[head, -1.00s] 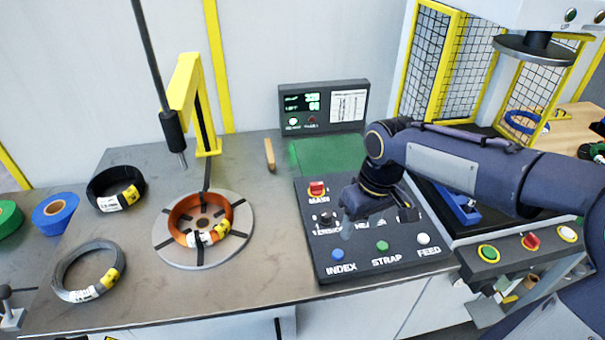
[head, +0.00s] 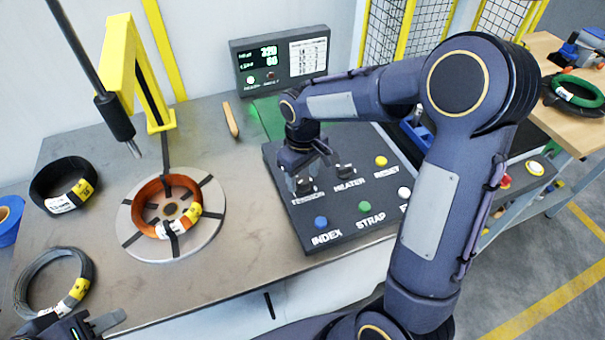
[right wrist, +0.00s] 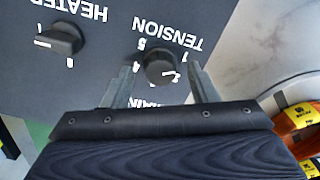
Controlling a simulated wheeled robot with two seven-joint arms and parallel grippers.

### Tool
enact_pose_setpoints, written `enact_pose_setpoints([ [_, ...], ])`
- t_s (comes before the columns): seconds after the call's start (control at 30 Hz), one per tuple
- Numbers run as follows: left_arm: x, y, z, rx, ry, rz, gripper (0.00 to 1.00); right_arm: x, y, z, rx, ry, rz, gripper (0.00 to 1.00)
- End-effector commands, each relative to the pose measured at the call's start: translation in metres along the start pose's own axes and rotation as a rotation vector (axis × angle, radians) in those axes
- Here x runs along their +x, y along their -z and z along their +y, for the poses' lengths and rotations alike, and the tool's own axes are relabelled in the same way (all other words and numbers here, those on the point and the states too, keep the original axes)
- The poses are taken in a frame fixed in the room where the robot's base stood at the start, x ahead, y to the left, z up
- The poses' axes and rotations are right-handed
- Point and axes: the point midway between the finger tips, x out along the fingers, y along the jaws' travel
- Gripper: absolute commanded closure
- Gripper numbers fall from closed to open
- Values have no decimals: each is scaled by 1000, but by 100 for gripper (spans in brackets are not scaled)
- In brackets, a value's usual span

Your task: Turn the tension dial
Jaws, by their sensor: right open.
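The tension dial (right wrist: 160,67) is a round black knob above the TENSION label on the dark control panel (right wrist: 60,90). In the head view the dial (head: 305,188) is partly hidden under my right gripper (head: 303,174). In the right wrist view my right gripper (right wrist: 161,72) is open, with one finger on each side of the dial. Small gaps seem to show between the fingers and the knob; contact is hard to judge. My left gripper (head: 82,327) is at the bottom left edge of the head view, partly cut off, its opening unclear.
The heater knob (right wrist: 60,40) is beside the tension dial. Blue index (head: 321,222), green strap (head: 365,206) and yellow reset (head: 381,161) buttons are nearby. An orange coil (head: 148,187) lies on the round turntable (head: 133,236). A display (head: 280,60) stands behind the panel.

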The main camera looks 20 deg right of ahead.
Motion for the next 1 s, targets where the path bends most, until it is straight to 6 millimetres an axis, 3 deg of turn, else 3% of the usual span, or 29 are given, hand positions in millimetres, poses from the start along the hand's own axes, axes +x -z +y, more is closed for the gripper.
enact_pose_setpoints([
  [0.3, 0, 0, 0, 0, 0, 0, 64, 3, 0, 0, 0, 0, 1, 48],
  [0.63, 0, 0, 0, 0, 0, 0, 64, 3, 0, 0, -1, 0, 1, 91],
  [1.0, 2, -1, -1, 0, 0, 0, 64, 3, 0, 0, 66, 0, 1, 91],
])
